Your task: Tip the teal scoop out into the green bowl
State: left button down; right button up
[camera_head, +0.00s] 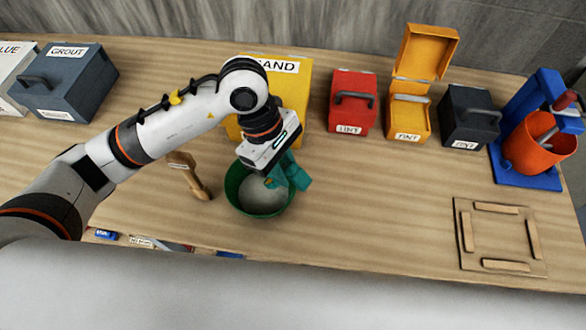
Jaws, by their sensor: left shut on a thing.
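The green bowl (236,198) stands on the table in front of the yellow box labelled for sand, with a pale grey material (265,196) in its bottom. The teal scoop (293,173) is held over the right rear part of the bowl and looks tilted. My left gripper (272,166) comes in from the upper left and is shut on the scoop. The gripper body partly hides the scoop, so I cannot tell what is in it. My right gripper does not show.
A wooden tool (188,175) lies left of the bowl. The yellow box (293,95) is behind my left arm. Red (352,100), orange (406,112) and dark (468,115) boxes stand at the back right. A wooden frame (498,236) lies front right; the table between is clear.

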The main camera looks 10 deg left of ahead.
pick_arm(q)
jog(key=shift+w+a+r+g+h+p, duration=0.2)
jog(key=shift+a+g+h, duration=0.05)
jog(key=shift+a+h, duration=0.2)
jog(key=shift+w+a+r+g+h+p, duration=0.15)
jog(key=shift+w+a+g+h+p, duration=0.1)
jog(key=shift+a+h, duration=0.2)
jog(key=shift+f+b, duration=0.25)
jog(key=shift+b, duration=0.4)
jog(key=shift+w+a+g+h+b, duration=0.4)
jog(key=shift+a+h+b, duration=0.3)
jog(key=shift+b, duration=0.45)
jog(key=shift+w+a+h+b, duration=0.2)
jog(key=shift+a+h+b, duration=0.35)
jog(key=shift+b, duration=0.65)
jog(key=w+a+f+g+h+b, duration=0.2)
jog(key=h+b, duration=0.5)
jog(key=b, duration=0.7)
jog(key=w+a+g, duration=0.1)
jog(key=a+g, duration=0.1)
jog(key=a, duration=0.1)
jog(key=shift+a, duration=0.4)
jog(key=shift+b, duration=0.3)
jog(key=shift+d, duration=0.1)
